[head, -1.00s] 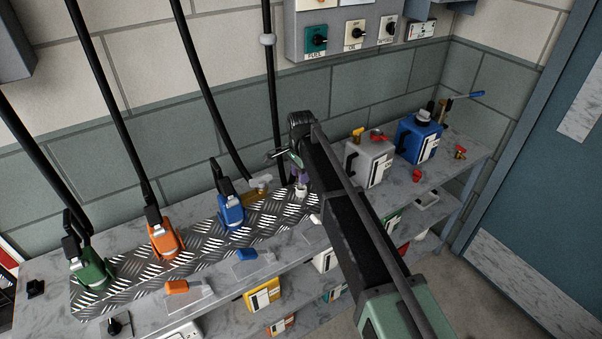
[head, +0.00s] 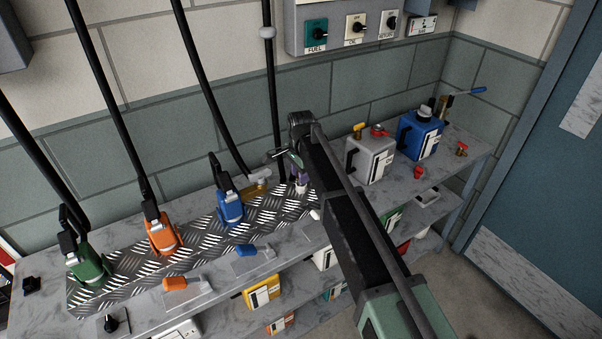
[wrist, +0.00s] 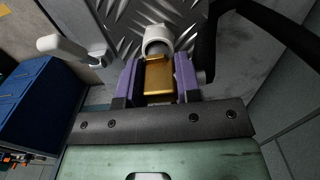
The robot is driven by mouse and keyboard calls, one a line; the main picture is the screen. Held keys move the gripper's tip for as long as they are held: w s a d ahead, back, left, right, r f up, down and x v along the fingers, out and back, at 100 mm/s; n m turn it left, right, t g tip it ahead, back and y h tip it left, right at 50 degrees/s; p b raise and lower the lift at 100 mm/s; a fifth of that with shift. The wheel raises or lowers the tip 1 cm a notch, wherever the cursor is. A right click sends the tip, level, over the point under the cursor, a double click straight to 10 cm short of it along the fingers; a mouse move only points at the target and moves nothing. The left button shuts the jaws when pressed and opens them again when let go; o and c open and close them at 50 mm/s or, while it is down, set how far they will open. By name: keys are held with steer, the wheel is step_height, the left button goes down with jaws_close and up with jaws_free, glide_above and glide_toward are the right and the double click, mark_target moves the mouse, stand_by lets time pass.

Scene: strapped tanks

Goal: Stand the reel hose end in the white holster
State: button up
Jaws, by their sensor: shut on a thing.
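My gripper (wrist: 158,85) shows in the wrist view with purple fingers shut on a brass-coloured block, which looks like the reel hose end (wrist: 158,76). A white round collar, apparently the white holster (wrist: 159,37), sits directly beyond the brass piece on the tread plate. The two overlap in this view, so I cannot tell whether the end is inside the collar or just above it. In the head view my gripper (head: 299,173) is low over the plate's right end, partly hidden by my arm. The black reel hose (head: 274,95) hangs down behind it.
Green (head: 88,262), orange (head: 163,238) and blue (head: 230,208) nozzles stand along the tread plate (head: 200,252) to the left. A brass piece (head: 257,189) lies close left of my gripper. Grey (head: 371,160) and blue (head: 420,135) tanks stand to the right.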

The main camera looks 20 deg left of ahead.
steer(key=shift+f+b, duration=0.7)
steer(key=shift+f, duration=0.1)
steer(key=o, duration=1)
steer(key=shift+r, duration=0.2)
step_height(320, 180, up, 11)
steer(key=p, duration=1.1)
steer(key=shift+f, duration=0.25)
